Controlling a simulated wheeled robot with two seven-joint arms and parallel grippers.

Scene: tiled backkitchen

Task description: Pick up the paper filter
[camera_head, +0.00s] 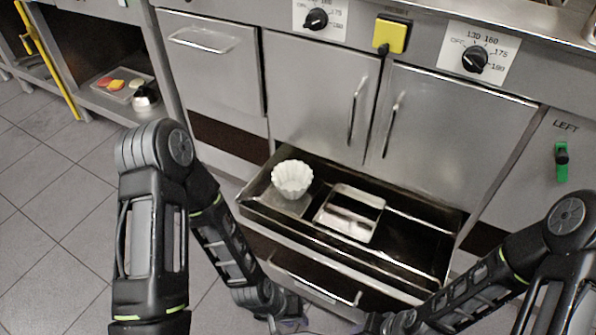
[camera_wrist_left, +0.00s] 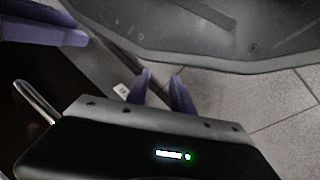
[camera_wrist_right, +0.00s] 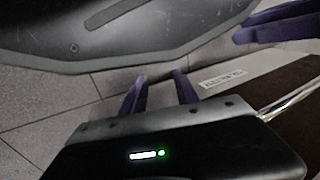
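The paper filter (camera_head: 292,179) is a white, fluted, bowl-shaped cup. It stands upright in the left part of the pulled-out metal drawer (camera_head: 410,268) in the head view. My left gripper (camera_head: 290,324) is at the bottom edge of the head view, below and in front of the drawer, well apart from the filter and partly cut off. The left wrist view shows its purple fingers (camera_wrist_left: 161,76) apart with nothing between them. My right gripper's fingers (camera_wrist_right: 157,77) are also apart and empty in the right wrist view. Neither wrist view shows the filter.
A shallow metal tray (camera_head: 350,213) lies right of the filter in the drawer. A lower drawer handle (camera_head: 315,285) is close to my grippers. Cabinet doors with vertical handles (camera_head: 357,108) stand behind. A shelf at left holds a tray of food (camera_head: 115,88). Tiled floor at left is clear.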

